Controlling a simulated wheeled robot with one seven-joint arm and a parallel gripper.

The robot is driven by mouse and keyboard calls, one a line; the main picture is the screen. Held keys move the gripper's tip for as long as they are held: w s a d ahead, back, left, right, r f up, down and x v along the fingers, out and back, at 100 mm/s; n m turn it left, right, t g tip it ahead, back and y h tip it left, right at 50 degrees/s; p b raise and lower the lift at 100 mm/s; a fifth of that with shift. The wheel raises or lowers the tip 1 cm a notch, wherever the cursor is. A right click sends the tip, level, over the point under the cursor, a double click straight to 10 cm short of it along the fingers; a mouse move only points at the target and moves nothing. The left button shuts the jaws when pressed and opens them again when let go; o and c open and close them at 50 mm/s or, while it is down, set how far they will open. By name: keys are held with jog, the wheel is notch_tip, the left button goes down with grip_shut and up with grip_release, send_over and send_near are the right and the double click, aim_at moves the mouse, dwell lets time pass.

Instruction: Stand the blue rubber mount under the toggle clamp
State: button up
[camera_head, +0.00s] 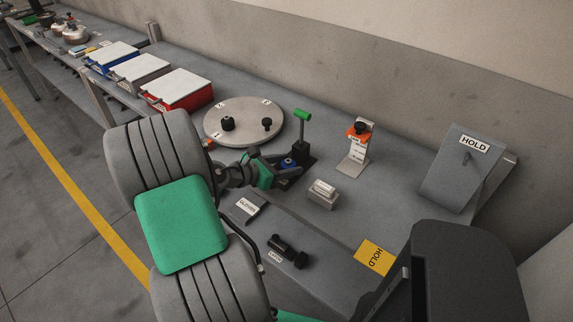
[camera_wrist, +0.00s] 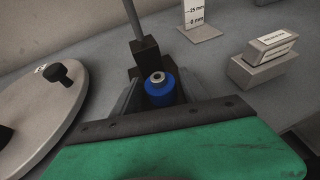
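The blue rubber mount (camera_wrist: 159,90) stands upright, with a pale metal bushing on top. It shows as a small blue spot in the head view (camera_head: 287,163). The toggle clamp (camera_wrist: 147,58) rises right behind it as a black block with a grey rod; its green handle (camera_head: 302,114) points up in the head view. The mount is at the clamp's foot. My gripper (camera_head: 276,168) reaches in from the left, and its grey fingers flank the mount in the wrist view. Whether they press on it is unclear. The mount's lower part is hidden by my green gripper body.
A round plate (camera_head: 243,112) with black knobs lies left of the clamp. A gauge stand (camera_head: 355,150) and a grey block (camera_head: 322,195) are to the right. A HOLD board (camera_head: 463,168) stands far right. Lidded bins (camera_head: 178,88) line the back left.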

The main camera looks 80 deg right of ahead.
jog(key=shift+o, duration=0.6)
jog(key=shift+r, duration=0.1)
jog(key=shift+w+a+r, duration=0.15)
jog(key=shift+w, duration=0.05)
jog(key=v, duration=1.1)
jog(key=w+a+f+m+t+y, duration=0.35)
jog(key=w+a+m+t, duration=0.35)
jog(key=w+a, duration=0.8)
jog(key=w+a+r+m+t+y, duration=0.1)
jog(key=a+r+t+y, duration=0.1)
jog(key=a, duration=1)
jog(key=w+a+r+m+t+y, duration=0.1)
jog(key=a+y, duration=0.4)
jog(key=a, duration=0.7)
jog(key=shift+a+r+m+t+p, duration=0.2)
jog(key=shift+r+m+t+p, duration=0.2)
jog(key=shift+r+m+t, duration=0.25)
